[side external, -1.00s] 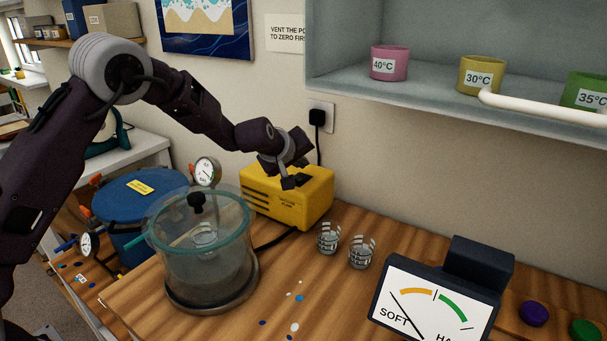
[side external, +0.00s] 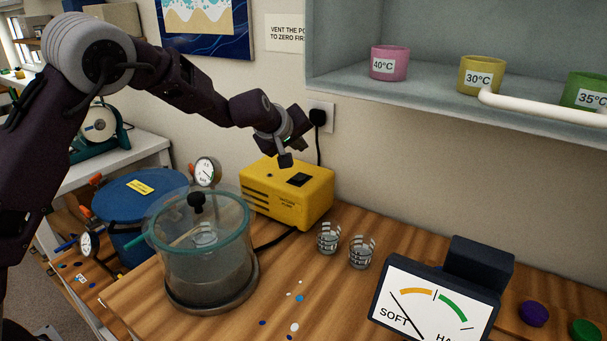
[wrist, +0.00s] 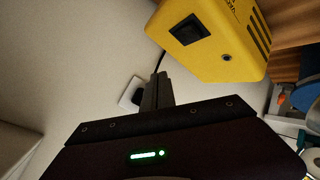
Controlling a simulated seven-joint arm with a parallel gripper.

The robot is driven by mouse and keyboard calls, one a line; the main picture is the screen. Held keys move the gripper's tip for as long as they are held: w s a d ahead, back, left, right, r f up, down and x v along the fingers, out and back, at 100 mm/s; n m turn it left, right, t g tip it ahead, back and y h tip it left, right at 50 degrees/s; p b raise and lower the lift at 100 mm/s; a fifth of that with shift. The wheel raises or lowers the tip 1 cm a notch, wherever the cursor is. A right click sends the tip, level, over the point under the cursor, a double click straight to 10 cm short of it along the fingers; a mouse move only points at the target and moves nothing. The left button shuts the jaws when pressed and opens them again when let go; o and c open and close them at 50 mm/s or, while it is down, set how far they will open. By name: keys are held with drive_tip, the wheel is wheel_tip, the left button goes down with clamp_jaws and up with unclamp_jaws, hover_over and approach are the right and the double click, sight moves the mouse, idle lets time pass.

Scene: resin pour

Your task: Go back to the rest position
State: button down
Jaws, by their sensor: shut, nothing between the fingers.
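My gripper (side external: 288,161) is shut and empty, in the air above the yellow vacuum pump (side external: 287,196) in the side view. A gap shows between the fingertips and the pump. In the wrist view my gripper (wrist: 157,78) points toward the wall, and the yellow pump (wrist: 215,45) with its black switch (wrist: 188,29) is at the upper right. In the side view the switch (side external: 298,180) is on the pump's top, just below the fingers.
A clear chamber (side external: 205,265) with a lidded top and a cup inside stands left of the pump. Two small glasses (side external: 329,238) stand right of it. A meter (side external: 435,300) is at the front right. A shelf (side external: 450,105) with coloured pots overhangs at the upper right.

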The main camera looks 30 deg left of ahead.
drive_tip(key=shift+s+r, duration=0.2)
drive_tip(key=shift+r, duration=0.15)
drive_tip(key=s+d+r+m+g+h, duration=0.1)
drive_tip(key=s+r+m+h, duration=0.3)
drive_tip(key=s, duration=0.8)
drive_tip(key=s+d+r+m+g, duration=0.15)
drive_tip(key=s+r, duration=0.45)
drive_tip(key=s, duration=0.7)
drive_tip(key=s+a+f+m+g+y, duration=0.1)
drive_tip(key=s+f+m, duration=0.1)
drive_tip(key=s, duration=0.9)
drive_tip(key=s+f+m+g+y, duration=0.1)
drive_tip(key=s+f+m, duration=0.2)
drive_tip(key=s, duration=0.8)
drive_tip(key=shift+s+a+f+m, duration=0.2)
drive_tip(key=shift+a+f+m, duration=0.15)
drive_tip(key=shift+a+m, duration=0.1)
